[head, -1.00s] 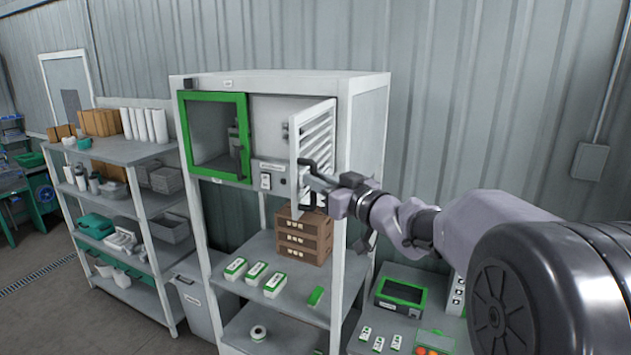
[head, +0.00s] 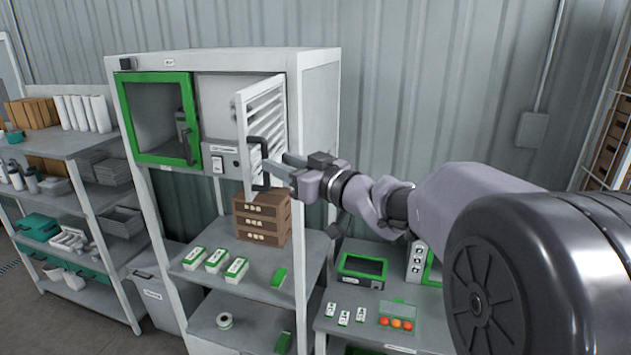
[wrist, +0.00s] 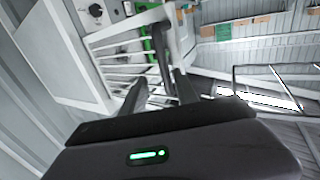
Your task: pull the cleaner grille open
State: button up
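The cleaner grille (head: 266,112) is a white slatted door on the upper right of the tall white cabinet. It stands swung out from the cabinet front. Its dark bar handle (head: 256,164) is on the free edge. In the wrist view the handle (wrist: 163,57) shows just ahead of the fingers, with the grille's slats (wrist: 115,52) behind. My gripper (head: 277,167) is at the handle's right side. Its two fingers are spread apart, and in the wrist view my gripper (wrist: 160,84) has the handle's end near the gap. I cannot tell whether they touch.
A green-framed door (head: 160,162) is left of the grille. Brown crates (head: 262,222) sit on the shelf below, beside white-and-green boxes (head: 236,270). A bench with a small screen unit (head: 362,268) is lower right. A shelf rack (head: 95,205) stands left.

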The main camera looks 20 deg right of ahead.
jog(key=b+v, duration=0.2)
jog(key=v, duration=1.1)
jog(key=shift+s, duration=0.3)
jog(key=s+d+f+m+h+b, duration=0.2)
jog(key=f+m+h+b, duration=0.2)
jog(key=f+b, duration=0.6)
jog(key=s+d+f+m+g+h+b, duration=0.1)
jog(key=s+d+f+m+h+b, duration=0.2)
jog(key=f+b, duration=0.65)
jog(key=s+d+f+m+h+b, duration=0.15)
jog(key=f+m+h+b, duration=0.45)
jog(key=f, duration=0.6)
jog(key=s+a+f+g+y+b, duration=0.2)
jog(key=s+a+f+g+b, duration=0.1)
jog(key=f, duration=0.6)
jog(key=s+a+f+n+g+y+b, duration=0.1)
jog(key=s+a+f+g+y+b, duration=0.1)
jog(key=s+a+f+b, duration=0.4)
jog(key=s+a+f+n+g+y+b, duration=0.1)
jog(key=s+a+f+g+b, duration=0.2)
jog(key=s+f, duration=0.6)
notch_tip(320, 180, down, 5)
jog(key=a+b, duration=0.2)
jog(key=b, duration=0.1)
jog(key=shift+f+g+y, duration=0.25)
jog(key=shift+g+y, duration=0.05)
jog(key=shift+y, duration=0.1)
